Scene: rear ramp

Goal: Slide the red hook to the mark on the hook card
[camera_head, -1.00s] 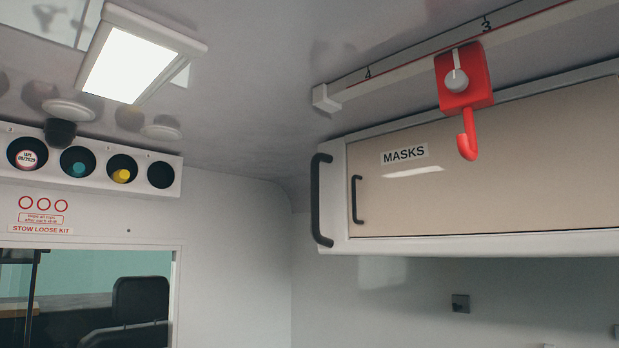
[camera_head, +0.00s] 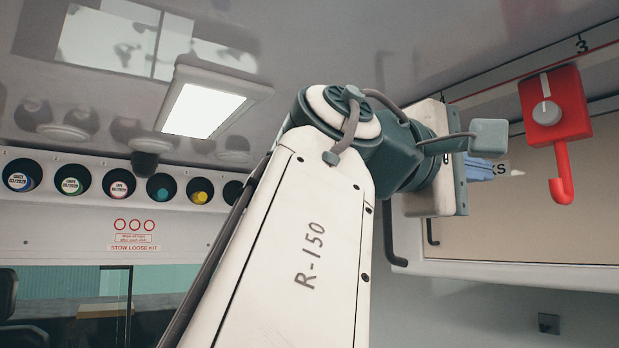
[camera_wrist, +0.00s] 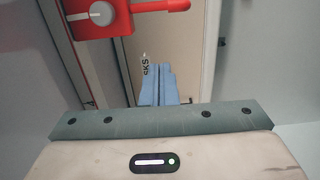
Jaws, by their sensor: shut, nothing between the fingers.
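The red hook (camera_head: 553,110) hangs from the ceiling rail at the upper right of the head view, just left of the number 3. It has a square red body, a grey knob with a pale pointer, and a J-shaped hook below. It also shows at the top left of the wrist view (camera_wrist: 98,20). My gripper (camera_head: 492,168) has slim blue fingers, shut and empty, to the left of the hook and apart from it in the head view. The fingers (camera_wrist: 158,80) point up the wrist view, below the hook. I see no hook card.
The rail (camera_head: 500,88) is partly hidden by my arm. Behind my gripper is the beige MASKS locker (camera_head: 480,225) with dark handles. A lit ceiling lamp (camera_head: 205,105) and a rack of round holes (camera_head: 125,185) are at the left.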

